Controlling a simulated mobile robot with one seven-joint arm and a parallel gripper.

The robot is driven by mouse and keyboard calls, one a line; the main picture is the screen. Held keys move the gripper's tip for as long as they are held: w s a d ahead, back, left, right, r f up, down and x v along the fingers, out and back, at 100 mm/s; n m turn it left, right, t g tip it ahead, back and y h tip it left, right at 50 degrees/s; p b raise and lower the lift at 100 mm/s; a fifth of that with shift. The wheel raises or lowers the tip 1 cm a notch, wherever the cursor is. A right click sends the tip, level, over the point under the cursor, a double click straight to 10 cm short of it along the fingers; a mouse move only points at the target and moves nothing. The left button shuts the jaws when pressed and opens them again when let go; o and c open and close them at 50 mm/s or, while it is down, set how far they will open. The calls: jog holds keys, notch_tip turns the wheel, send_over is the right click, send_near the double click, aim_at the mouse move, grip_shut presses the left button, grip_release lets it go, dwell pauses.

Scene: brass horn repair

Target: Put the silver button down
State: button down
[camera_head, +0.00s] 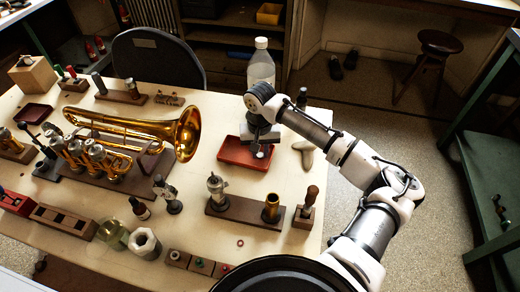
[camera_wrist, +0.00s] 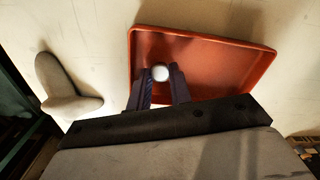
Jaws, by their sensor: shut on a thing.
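The silver button (camera_wrist: 160,73) is a small round pale disc held between my fingertips in the wrist view. My gripper (camera_wrist: 159,82) is shut on it. In the head view my gripper (camera_head: 261,152) points down over a shallow red tray (camera_head: 232,155), and the button shows as a small pale spot at its tips. The tray also shows in the wrist view (camera_wrist: 225,75), behind the fingertips. I cannot tell how high the button is above the tray floor. The tray looks empty where I see it.
A brass trumpet (camera_head: 185,135) lies on a stand to the left of the tray. A clear bottle (camera_head: 261,66) stands behind my gripper. A grey, bent object (camera_head: 305,151) lies right of the tray. A wooden block with fittings (camera_head: 240,211) is in front.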

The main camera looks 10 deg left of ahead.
aim_at(260, 155)
jog(key=c, duration=1.6)
grip_release()
jog(key=shift+f, duration=0.1)
jog(key=shift+o, duration=0.2)
notch_tip(260, 155, up, 12)
jog(key=b, duration=0.2)
